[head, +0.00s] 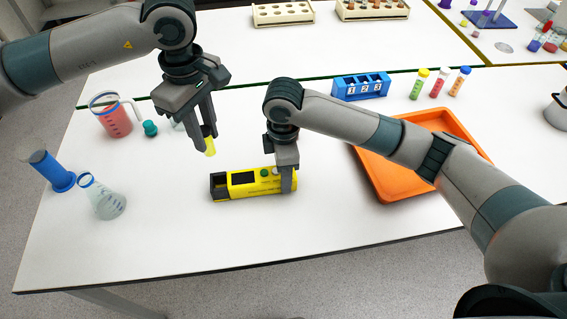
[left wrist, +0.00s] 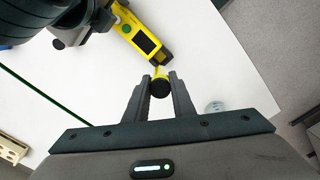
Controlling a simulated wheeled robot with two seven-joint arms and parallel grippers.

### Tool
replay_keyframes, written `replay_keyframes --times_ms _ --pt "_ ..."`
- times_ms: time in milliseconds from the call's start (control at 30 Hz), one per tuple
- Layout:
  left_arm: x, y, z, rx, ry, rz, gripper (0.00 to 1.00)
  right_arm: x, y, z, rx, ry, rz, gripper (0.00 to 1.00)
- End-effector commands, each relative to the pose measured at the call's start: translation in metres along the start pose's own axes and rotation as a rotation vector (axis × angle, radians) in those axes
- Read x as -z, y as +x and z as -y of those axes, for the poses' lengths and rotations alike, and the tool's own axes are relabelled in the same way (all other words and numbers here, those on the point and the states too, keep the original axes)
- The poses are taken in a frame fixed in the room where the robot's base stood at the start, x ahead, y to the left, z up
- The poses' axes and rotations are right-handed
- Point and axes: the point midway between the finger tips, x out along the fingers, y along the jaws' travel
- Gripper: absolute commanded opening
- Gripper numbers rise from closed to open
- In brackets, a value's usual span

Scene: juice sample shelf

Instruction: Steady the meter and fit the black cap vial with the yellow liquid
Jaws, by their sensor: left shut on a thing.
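My left gripper (head: 204,138) is shut on the vial with yellow liquid (head: 210,148), held above the table and up-left of the meter. In the left wrist view, the vial's black cap (left wrist: 160,88) shows between the fingertips (left wrist: 159,84). The yellow meter (head: 240,188) lies on the table, with a dark screen, a green button and a black left end. It also shows in the left wrist view (left wrist: 130,28). My right gripper (head: 284,180) is down at the meter's right end, a finger against its near side; its far finger is hidden.
An orange tray (head: 381,192) lies to the right, partly behind my right arm. A blue numbered rack (head: 347,94) and several capped vials stand behind. A red-liquid beaker (head: 115,122), a teal item (head: 150,129), a blue cylinder (head: 58,176) and a flask (head: 107,204) stand left.

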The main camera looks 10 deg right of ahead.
Motion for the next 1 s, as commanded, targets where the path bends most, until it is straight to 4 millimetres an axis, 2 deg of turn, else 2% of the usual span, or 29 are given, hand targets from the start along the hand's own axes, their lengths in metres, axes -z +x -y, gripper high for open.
replay_keyframes --times_ms 367,533,733,1000 --pt "0.000 0.000 0.000 0.000 0.000 0.000 0.00 0.000 0.004 0.000 0.000 0.001 -0.001 0.50" --pt "0.000 0.000 0.000 0.000 0.000 0.000 0.00 0.000 0.004 0.000 0.000 0.001 -0.001 0.12" --pt "0.000 0.009 0.000 0.002 -0.010 0.002 0.00 0.000 0.004 0.000 0.000 0.001 0.000 0.12" --pt "0.000 0.053 0.000 0.001 -0.068 0.002 0.00 0.000 0.004 0.000 0.000 0.001 -0.001 0.12"
